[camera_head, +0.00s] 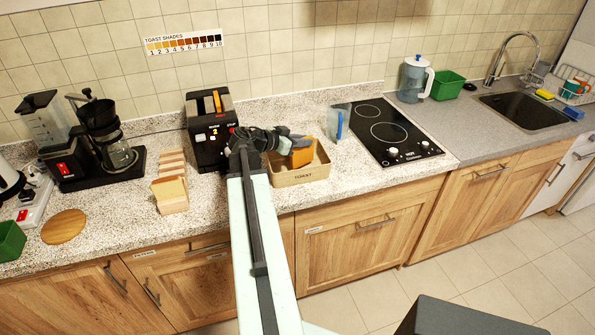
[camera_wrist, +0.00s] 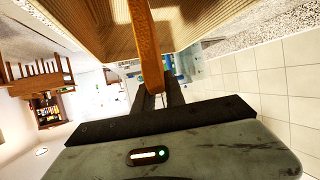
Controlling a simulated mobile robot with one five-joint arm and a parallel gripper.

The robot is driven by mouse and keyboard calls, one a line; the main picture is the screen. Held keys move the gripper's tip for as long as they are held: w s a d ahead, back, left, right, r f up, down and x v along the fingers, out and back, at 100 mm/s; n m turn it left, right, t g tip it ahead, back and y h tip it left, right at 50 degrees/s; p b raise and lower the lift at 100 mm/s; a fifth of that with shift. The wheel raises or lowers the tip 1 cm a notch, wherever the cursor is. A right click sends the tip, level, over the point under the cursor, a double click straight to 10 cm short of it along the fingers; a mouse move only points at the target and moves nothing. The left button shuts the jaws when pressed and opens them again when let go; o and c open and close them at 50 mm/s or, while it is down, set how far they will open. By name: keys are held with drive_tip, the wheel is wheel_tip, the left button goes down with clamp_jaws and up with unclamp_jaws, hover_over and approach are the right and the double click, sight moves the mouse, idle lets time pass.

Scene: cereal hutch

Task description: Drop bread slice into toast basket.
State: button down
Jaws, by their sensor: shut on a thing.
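The bread slice (camera_head: 301,157) is orange-brown and is held upright by my gripper (camera_head: 290,142) over the toast basket. The slice also shows in the wrist view (camera_wrist: 146,45), seen edge-on between the two dark fingers (camera_wrist: 158,92). The toast basket (camera_head: 300,178) is a light wooden box labelled TOAST on the counter, right of the toaster. Its wall fills the top of the wrist view (camera_wrist: 210,18). The lower part of the slice is at or just inside the basket opening; I cannot tell whether it touches.
A black toaster (camera_head: 210,128) with a slice in its slot stands left of the basket. A bread rack (camera_head: 172,195) holds several slices farther left. A clear measuring jug (camera_head: 339,122) and the black hob (camera_head: 388,130) are close on the right.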

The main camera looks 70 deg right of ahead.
drive_tip(key=c, duration=1.3)
unclamp_jaws()
drive_tip(key=p+v, duration=0.3)
drive_tip(key=v, duration=0.4)
drive_tip(key=shift+w+a+r, duration=0.15)
drive_tip(key=shift+a+r, duration=0.05)
drive_tip(key=shift+a, duration=0.05)
